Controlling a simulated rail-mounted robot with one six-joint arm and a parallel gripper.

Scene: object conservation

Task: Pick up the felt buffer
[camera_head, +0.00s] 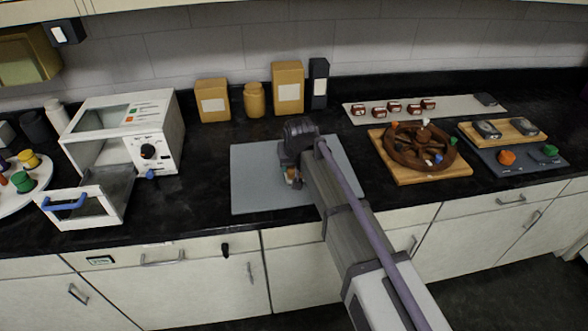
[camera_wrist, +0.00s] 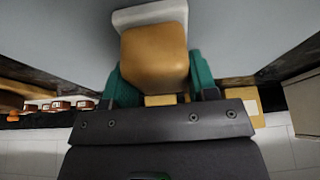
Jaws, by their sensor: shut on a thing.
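The felt buffer (camera_wrist: 154,55) has a tan block-shaped handle and a pale pad (camera_wrist: 150,14) at its far end. In the wrist view it sits between the two teal fingers of my gripper (camera_wrist: 160,78), which is shut on it. In the head view my gripper (camera_head: 292,179) is low over the grey mat (camera_head: 258,190) in the middle of the counter. My wrist and arm hide most of the buffer there. I cannot tell whether the pad touches the mat.
A white oven-like box (camera_head: 112,120) with its door open stands at the left. A brown wheel (camera_head: 420,148) lies on a wooden board at the right. Tan containers (camera_head: 213,101) line the back wall. A pale strip (camera_head: 445,107) holds several small red-and-white items.

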